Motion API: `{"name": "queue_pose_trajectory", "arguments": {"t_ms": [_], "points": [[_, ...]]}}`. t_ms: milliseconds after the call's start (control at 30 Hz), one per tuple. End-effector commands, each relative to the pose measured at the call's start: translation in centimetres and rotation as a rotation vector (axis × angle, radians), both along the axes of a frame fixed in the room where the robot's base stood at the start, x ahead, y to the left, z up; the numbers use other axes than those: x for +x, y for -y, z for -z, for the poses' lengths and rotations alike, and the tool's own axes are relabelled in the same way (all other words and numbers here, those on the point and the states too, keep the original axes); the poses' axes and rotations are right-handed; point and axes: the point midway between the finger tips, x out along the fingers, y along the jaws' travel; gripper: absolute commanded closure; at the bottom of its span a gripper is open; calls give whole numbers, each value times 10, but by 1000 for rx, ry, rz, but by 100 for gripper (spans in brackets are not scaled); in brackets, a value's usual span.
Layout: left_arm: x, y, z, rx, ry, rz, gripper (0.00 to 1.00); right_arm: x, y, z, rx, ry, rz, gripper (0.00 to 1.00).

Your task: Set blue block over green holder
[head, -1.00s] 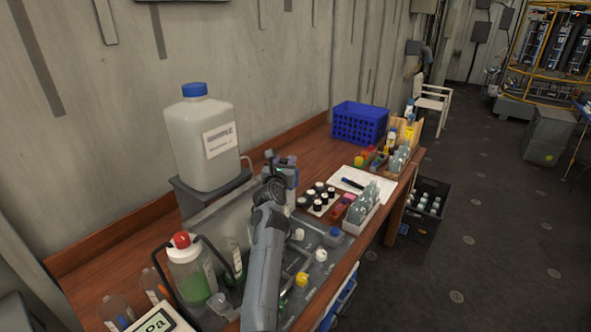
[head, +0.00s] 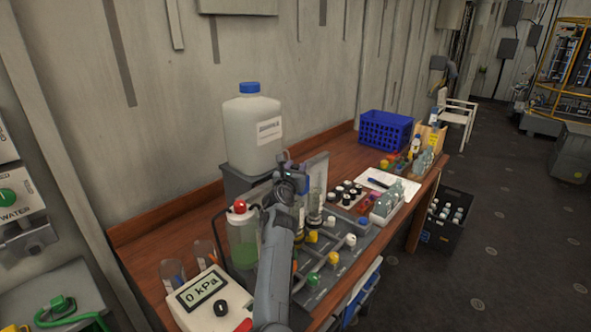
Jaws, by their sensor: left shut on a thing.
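My left gripper (head: 287,160) is at the end of my grey arm, in front of the white jug and above the grey panel's back edge. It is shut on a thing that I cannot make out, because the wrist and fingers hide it. No blue block can be told apart with certainty. Small coloured pieces (head: 386,162), yellow, red and green, lie toward the table's far end near the blue crate. I cannot tell whether one of them is the green holder. My right gripper is not in view.
A white jug with a blue cap (head: 252,133) stands behind the gripper. A bottle of green liquid (head: 243,248) and a pressure gauge box (head: 206,296) are at the near left. A valve panel (head: 352,262), black-capped vials (head: 347,192) and a blue crate (head: 385,131) fill the table's right.

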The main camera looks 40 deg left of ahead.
Motion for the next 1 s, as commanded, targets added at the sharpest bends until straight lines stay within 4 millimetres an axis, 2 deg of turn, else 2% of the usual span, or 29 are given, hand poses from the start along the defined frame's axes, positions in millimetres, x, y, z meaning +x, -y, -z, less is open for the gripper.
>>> {"name": "queue_pose_trajectory", "arguments": {"t_ms": [100, 133, 233, 667, 867, 1000], "points": [[0, 0, 0, -2, 0, -1, 100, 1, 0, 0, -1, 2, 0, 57], [0, 0, 0, -2, 0, -1, 58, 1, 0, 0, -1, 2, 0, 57], [0, 0, 0, -2, 0, -1, 43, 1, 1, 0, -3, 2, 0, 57], [-4, 3, 0, -2, 1, -1, 43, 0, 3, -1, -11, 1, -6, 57], [-20, 12, 1, -2, 1, -2, 43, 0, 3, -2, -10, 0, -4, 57], [-38, 23, 0, -2, 1, 0, 43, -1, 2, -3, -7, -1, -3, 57]]}}
